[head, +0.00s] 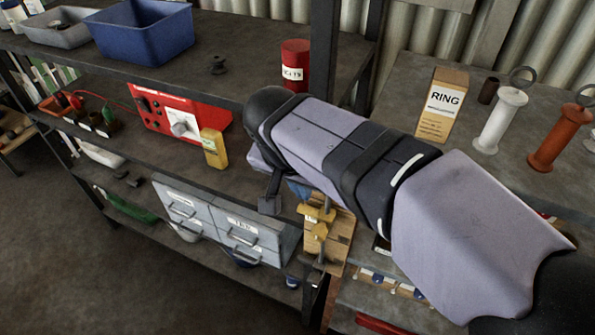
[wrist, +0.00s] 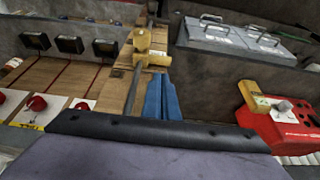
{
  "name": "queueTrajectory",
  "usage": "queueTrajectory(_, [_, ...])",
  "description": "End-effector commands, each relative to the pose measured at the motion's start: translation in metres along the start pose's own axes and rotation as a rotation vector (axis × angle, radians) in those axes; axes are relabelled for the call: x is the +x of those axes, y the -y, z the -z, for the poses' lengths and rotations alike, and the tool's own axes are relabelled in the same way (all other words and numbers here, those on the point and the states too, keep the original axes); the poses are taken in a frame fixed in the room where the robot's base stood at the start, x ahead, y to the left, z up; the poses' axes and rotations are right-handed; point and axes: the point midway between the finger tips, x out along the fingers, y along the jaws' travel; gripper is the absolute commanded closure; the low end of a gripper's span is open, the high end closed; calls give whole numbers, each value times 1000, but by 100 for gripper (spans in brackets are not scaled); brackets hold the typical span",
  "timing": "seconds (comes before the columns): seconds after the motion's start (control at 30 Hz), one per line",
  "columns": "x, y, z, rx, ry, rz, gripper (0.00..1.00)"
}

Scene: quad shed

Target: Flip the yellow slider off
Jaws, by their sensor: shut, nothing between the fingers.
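The yellow slider (head: 316,214) is on a wooden board (head: 341,240) at the shelf's front, below my arm in the head view. In the wrist view the yellow slider (wrist: 153,60) sits on a metal rod fixed along the board (wrist: 117,75), with a yellow knob at its far side. My gripper (wrist: 161,84) has blue fingers, shut and empty, pointing at the slider from just beside the rod. Whether they touch it I cannot tell. In the head view my gripper (head: 298,188) is mostly hidden behind my wrist.
A red instrument box (head: 181,120) and a small yellow carton (head: 214,148) stand on the shelf. Grey drawers (head: 212,220) are left of the board. In the wrist view, red knobs (wrist: 37,104) and dark boxes (wrist: 70,44) lie left. A black post (head: 323,50) rises behind my arm.

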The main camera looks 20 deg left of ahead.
Motion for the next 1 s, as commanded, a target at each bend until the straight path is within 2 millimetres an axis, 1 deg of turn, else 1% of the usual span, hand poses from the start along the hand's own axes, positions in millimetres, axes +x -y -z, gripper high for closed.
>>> queueTrajectory(0.03, [-9, 2, 0, 0, -4, 6, 100])
queueTrajectory(0.2, [-39, 2, 0, -1, -3, 6, 100])
queueTrajectory(0.3, [-51, 1, 1, -1, -3, 5, 100])
queueTrajectory(0.4, [-60, 1, 1, 0, -2, 4, 100])
queueTrajectory(0.57, [-66, 1, 1, 0, -2, 3, 100])
queueTrajectory(0.83, [-67, 1, 1, -13, -2, 3, 100])
queueTrajectory(0.93, [-67, 1, 1, -68, -3, 4, 100])
queueTrajectory(1.0, [-67, 4, 3, -135, -11, 18, 100])
